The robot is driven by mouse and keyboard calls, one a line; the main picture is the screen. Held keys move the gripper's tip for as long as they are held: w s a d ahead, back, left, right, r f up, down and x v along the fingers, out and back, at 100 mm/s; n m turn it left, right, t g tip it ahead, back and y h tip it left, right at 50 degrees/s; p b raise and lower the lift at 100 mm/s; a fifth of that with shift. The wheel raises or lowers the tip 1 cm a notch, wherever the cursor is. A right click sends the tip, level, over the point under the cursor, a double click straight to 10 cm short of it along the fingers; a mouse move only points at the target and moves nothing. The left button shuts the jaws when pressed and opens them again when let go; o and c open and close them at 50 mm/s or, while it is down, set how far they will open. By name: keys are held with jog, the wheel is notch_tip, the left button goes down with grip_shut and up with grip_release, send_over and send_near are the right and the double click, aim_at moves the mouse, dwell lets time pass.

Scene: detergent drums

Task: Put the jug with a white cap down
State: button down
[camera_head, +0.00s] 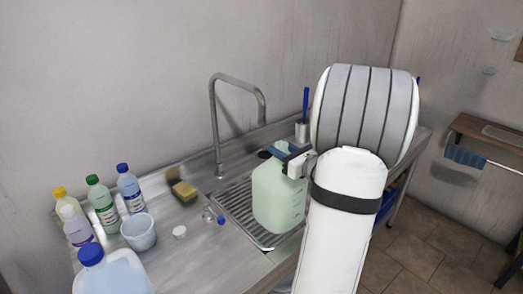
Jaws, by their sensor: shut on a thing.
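A pale green translucent jug (277,200) hangs upright at my gripper (290,158), over the right part of the grooved metal drainer (240,209). My gripper is shut at the top of the jug. The gripper hides the jug's neck and handle, so its cap cannot be made out. I cannot tell whether the jug's base touches the metal. A small white round lid-like piece (180,232) lies on the counter (190,258) left of the drainer.
A blue-capped jug (112,277), several capped bottles (103,207) and a pale tub (138,232) crowd the left. A sponge (183,191), a small blue-capped bottle (212,217), a tall tap (213,125) and a brush holder (302,132) stand around the drainer. The front counter is clear.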

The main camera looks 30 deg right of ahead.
jog(key=w+a+f+p, duration=0.1)
jog(key=w+f+p, duration=0.1)
jog(key=w, duration=0.6)
jog(key=shift+w+f+p, duration=0.25)
jog(key=shift+f+p, duration=0.15)
jog(key=shift+f, duration=0.3)
jog(key=shift+a+f+b, duration=0.1)
jog(key=shift+f+b, duration=0.3)
jog(key=shift+b, duration=0.1)
jog(key=shift+f, duration=0.2)
jog(key=c, duration=1)
grip_release()
jog(key=shift+c, duration=0.2)
